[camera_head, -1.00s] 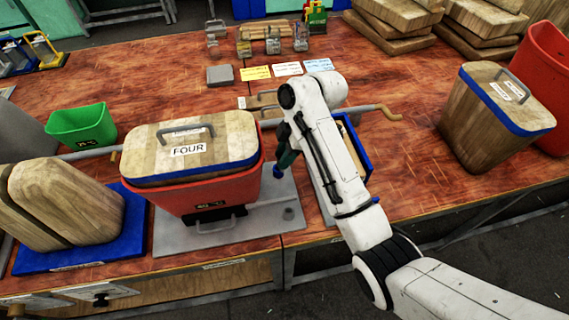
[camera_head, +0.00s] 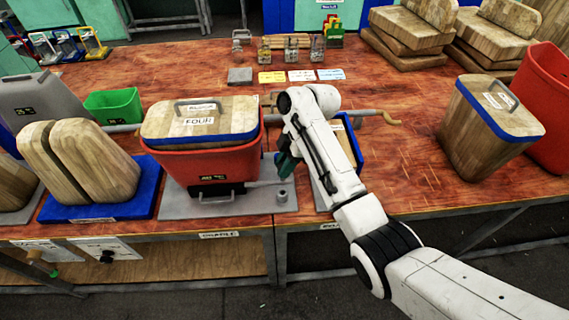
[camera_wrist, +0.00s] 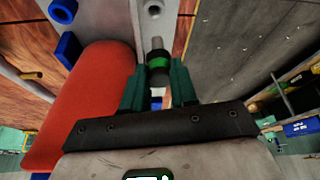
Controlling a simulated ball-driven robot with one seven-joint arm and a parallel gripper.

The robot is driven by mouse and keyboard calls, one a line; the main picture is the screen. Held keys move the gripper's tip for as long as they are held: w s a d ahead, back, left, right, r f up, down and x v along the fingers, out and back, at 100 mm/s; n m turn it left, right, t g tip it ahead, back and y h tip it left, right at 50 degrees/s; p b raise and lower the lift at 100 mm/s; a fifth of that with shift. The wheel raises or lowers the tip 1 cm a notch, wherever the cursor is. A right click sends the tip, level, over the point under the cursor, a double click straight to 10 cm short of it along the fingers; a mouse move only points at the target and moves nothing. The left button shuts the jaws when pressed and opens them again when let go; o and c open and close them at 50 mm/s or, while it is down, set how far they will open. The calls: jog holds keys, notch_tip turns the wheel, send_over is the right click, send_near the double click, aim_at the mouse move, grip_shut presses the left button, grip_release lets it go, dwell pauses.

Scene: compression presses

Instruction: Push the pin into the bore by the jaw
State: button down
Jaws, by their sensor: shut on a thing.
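My gripper (camera_wrist: 158,85), with dark green fingers, is shut on a pin (camera_wrist: 158,61) that has a black grip with a green band and a grey metal shaft. The shaft points away from the fingers, toward the top of the wrist view. Beyond its tip is a round grey boss with a dark hole (camera_wrist: 153,8), apart from the pin in that view. In the head view my gripper (camera_head: 286,165) is right of the red press tub (camera_head: 212,170), above a grey base plate (camera_head: 235,205). A round grey boss (camera_head: 283,196) stands on that plate. The pin cannot be made out there.
The red tub also fills the left of the wrist view (camera_wrist: 85,100), close beside the fingers. Its wooden lid (camera_head: 200,119) is marked FOUR. A blue-edged tray (camera_head: 347,140) is behind my arm. Open tabletop (camera_head: 415,160) lies to the right.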

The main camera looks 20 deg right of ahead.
jog(key=b, duration=0.4)
send_over(285, 182)
jog(key=s+a, duration=0.1)
jog(key=s, duration=0.1)
jog(key=shift+f, duration=2.8)
jog(key=shift+f+b, duration=0.7)
jog(key=shift+f, duration=0.75)
jog(key=shift+r, duration=0.1)
jog(key=shift+r+p, duration=1.05)
jog(key=shift+r, duration=0.05)
dwell(0.6)
jog(key=shift+f+b, duration=0.55)
jog(key=shift+f, duration=0.45)
